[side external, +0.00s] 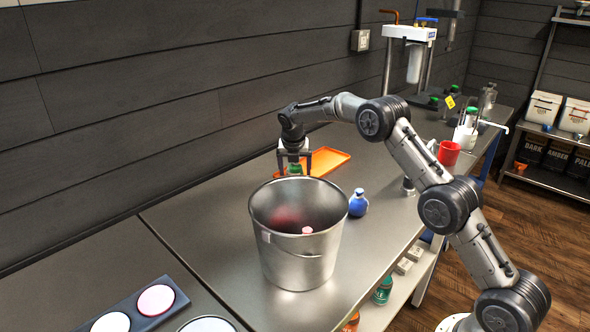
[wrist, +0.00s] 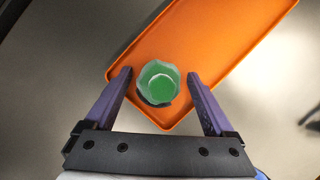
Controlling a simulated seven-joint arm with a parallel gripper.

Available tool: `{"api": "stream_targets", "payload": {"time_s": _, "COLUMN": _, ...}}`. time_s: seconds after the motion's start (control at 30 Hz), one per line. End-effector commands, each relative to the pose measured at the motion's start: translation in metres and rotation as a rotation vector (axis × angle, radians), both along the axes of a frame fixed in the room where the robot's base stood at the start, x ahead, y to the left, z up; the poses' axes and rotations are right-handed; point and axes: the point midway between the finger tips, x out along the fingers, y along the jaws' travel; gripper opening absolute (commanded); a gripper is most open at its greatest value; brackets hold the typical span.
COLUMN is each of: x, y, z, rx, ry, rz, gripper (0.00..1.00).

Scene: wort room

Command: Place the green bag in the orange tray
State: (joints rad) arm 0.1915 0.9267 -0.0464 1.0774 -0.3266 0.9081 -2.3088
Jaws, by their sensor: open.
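The orange tray (side external: 328,158) lies on the steel bench behind the metal bucket. It also shows in the wrist view (wrist: 215,45). The green bag (wrist: 160,85) appears over the tray's near corner in the wrist view, inside its rim. In the side view the green bag (side external: 295,169) is small and partly hidden by my gripper and the bucket rim. My gripper (side external: 294,163) is above the bag, pointing down. Its fingers (wrist: 159,74) are open, one on each side of the bag, with visible gaps.
The metal bucket (side external: 292,262) stands close in front of my gripper, with reddish contents. A blue flask (side external: 358,203) stands to its right. A red mug (side external: 449,152) is farther right. The dark wall (side external: 130,110) runs behind the bench.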

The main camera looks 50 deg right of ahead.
Motion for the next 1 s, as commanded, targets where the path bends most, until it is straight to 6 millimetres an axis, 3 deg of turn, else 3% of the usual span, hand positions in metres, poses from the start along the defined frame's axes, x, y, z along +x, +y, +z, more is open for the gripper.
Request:
{"api": "stream_targets", "payload": {"time_s": 0.23, "x": -0.003, "y": 0.004, "z": 0.017, "rx": -0.001, "ry": -0.002, "rz": 0.000, "gripper": 0.89}}
{"api": "stream_targets", "payload": {"time_s": 0.7, "x": -0.023, "y": 0.032, "z": 0.099, "rx": -0.001, "ry": -0.002, "rz": 0.000, "gripper": 0.89}}
{"api": "stream_targets", "payload": {"time_s": 1.0, "x": -0.028, "y": 0.037, "z": 0.114, "rx": 0.000, "ry": 0.000, "rz": 0.000, "gripper": 0.89}}
